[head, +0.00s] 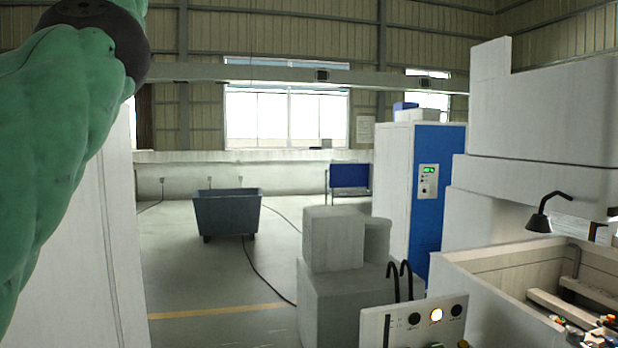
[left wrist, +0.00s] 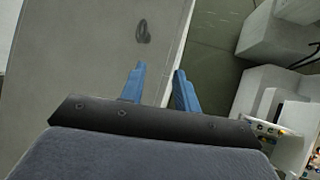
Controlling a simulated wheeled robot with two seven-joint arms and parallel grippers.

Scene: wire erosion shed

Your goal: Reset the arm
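My left arm (head: 60,130), with a green covering and a dark joint, rises along the left of the head view. Its gripper is out of the head view. In the left wrist view my left gripper (left wrist: 160,86) shows two blue fingers set apart with nothing between them. It is in front of a pale grey surface with a dark oval mark (left wrist: 142,31). I cannot tell how far the fingers are from that surface. My right arm and right gripper are in neither view.
A white machine with an open tank (head: 480,275) fills the right, with a control panel (head: 425,320) before it. Grey blocks (head: 333,240) and a blue-white cabinet (head: 396,170) stand centre-right. A dark cart (head: 227,212) stands on open floor. A white panel (head: 85,260) is close at left.

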